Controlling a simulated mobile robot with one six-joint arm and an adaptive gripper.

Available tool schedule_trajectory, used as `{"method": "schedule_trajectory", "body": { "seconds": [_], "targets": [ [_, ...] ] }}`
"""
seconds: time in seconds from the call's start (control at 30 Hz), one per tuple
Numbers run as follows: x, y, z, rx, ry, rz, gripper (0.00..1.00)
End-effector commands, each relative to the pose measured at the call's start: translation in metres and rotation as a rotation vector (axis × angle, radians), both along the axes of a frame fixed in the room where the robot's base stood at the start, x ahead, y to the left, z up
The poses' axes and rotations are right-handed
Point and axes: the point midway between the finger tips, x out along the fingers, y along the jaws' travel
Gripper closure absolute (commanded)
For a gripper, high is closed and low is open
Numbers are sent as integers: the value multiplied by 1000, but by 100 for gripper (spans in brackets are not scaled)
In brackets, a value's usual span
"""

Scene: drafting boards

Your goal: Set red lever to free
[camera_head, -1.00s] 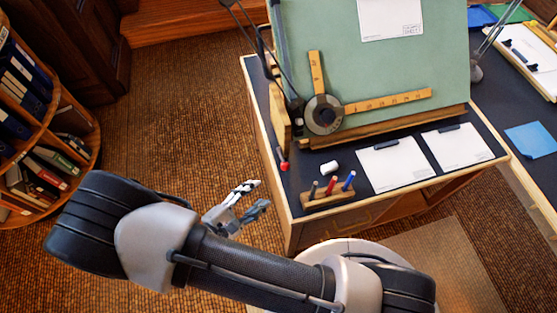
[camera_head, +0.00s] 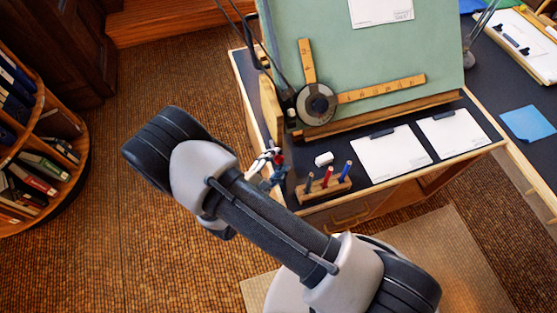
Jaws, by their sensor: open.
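The red lever (camera_head: 280,158) is at the lower left edge of the green drafting board (camera_head: 360,60), by the desk's left side. Only a small part of its red end shows. My gripper (camera_head: 270,168) is open with its fingertips right at the lever's red end. One finger lies above and left, the other below. I cannot tell whether they touch the lever or only overlap it in view.
A wooden holder (camera_head: 323,191) with pens and a white eraser (camera_head: 324,159) stand close right of my gripper. Two clipboards (camera_head: 392,153) lie further right. A drafting arm with rulers (camera_head: 317,103) is on the board. A round bookshelf (camera_head: 45,150) stands left; open floor lies between.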

Motion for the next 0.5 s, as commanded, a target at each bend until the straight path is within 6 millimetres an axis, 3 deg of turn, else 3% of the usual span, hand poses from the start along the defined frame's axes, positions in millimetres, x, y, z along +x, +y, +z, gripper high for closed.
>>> {"method": "schedule_trajectory", "body": {
  "seconds": [0.2,0.5],
  "targets": [
    [16,-11,-6,1,-1,0,55],
    [18,-12,-6,0,-1,1,55]
  ]
}}
